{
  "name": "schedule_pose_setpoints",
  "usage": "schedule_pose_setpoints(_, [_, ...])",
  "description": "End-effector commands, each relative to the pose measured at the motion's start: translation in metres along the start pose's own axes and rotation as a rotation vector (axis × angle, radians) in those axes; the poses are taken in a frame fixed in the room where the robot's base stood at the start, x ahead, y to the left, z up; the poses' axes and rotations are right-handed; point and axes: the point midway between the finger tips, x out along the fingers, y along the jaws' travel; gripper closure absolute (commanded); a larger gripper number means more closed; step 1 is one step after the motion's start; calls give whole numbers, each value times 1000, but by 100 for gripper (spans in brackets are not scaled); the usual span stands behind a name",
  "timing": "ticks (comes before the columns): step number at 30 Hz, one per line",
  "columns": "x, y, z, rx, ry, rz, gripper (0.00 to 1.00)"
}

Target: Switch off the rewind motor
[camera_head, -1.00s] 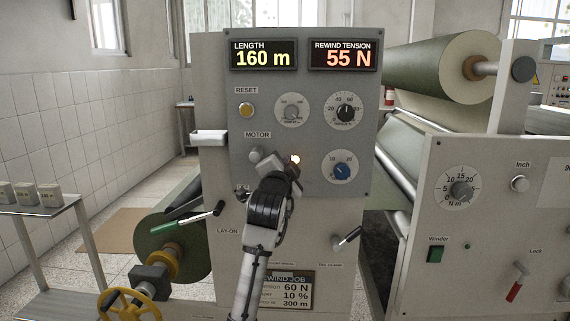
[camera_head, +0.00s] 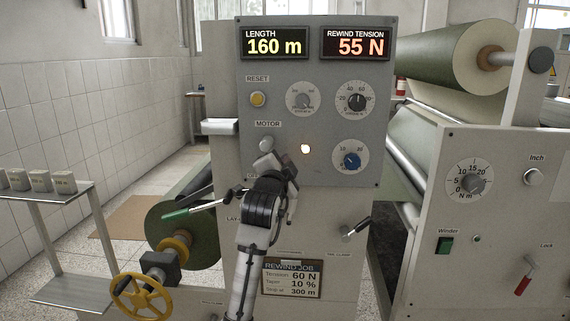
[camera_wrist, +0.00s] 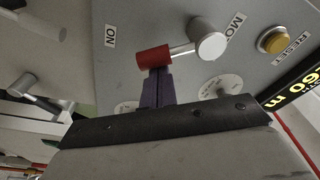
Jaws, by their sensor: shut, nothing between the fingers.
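The motor switch has a round grey hub (camera_head: 267,144) under the MOTOR label (camera_head: 268,124) on the grey panel (camera_head: 325,120). In the wrist view its hub (camera_wrist: 208,38) carries a thin rod ending in a red grip (camera_wrist: 153,57). The lever lies toward the ON label (camera_wrist: 110,35). A lamp (camera_head: 305,149) right of the switch is lit. My gripper (camera_wrist: 156,76) is shut and empty, its purple fingertips right at the red grip; I cannot tell whether they touch. In the head view my wrist hides the lever's red end.
The yellow reset button (camera_head: 257,99) and the blue-centred dial (camera_head: 351,160) are near on the panel. Another small lever (camera_head: 356,228) is at lower right. The displays read 160 m and 55 N.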

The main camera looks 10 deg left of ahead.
Motion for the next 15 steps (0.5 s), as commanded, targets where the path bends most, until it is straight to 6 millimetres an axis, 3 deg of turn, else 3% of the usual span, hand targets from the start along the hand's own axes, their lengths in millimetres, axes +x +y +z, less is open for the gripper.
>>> schedule_pose_setpoints(15, [-1, 2, 7, 89, -3, 13, 100])
